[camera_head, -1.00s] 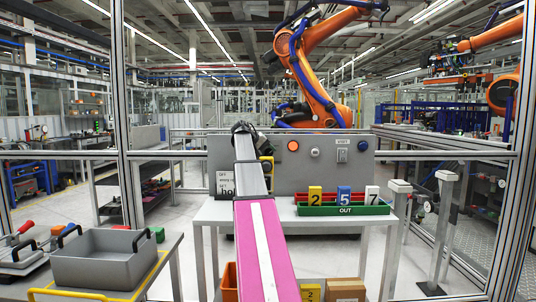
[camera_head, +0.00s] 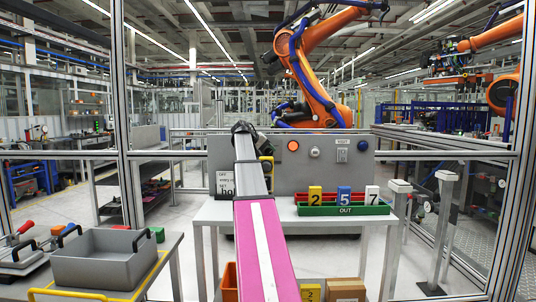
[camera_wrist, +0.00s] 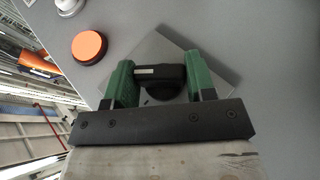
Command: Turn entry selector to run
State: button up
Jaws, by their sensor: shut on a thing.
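The entry selector (camera_wrist: 165,82) is a black knob with a white pointer mark on a grey square plate (camera_wrist: 219,68), in the wrist view. The mark lies toward the left finger. My gripper (camera_wrist: 158,76) has its two green fingers on either side of the knob, shut on it. In the head view my gripper (camera_head: 243,128) is at the upper left part of the grey control panel (camera_head: 330,178), and my arm hides the selector there. Any run label cannot be read.
An orange lamp (camera_head: 293,146) sits right of my gripper, with a white round button (camera_head: 314,152) beyond it. A table below the panel holds a green OUT tray (camera_head: 310,210) with numbered blocks. A grey bin (camera_head: 98,262) stands on the left bench. Posts frame the cell.

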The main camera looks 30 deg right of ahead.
jog(key=o, duration=0.9)
jog(key=shift+a+r, duration=0.1)
jog(key=shift+a, duration=0.05)
jog(key=v, duration=1)
jog(key=shift+a+r, duration=0.15)
jog(key=shift+a, duration=0.1)
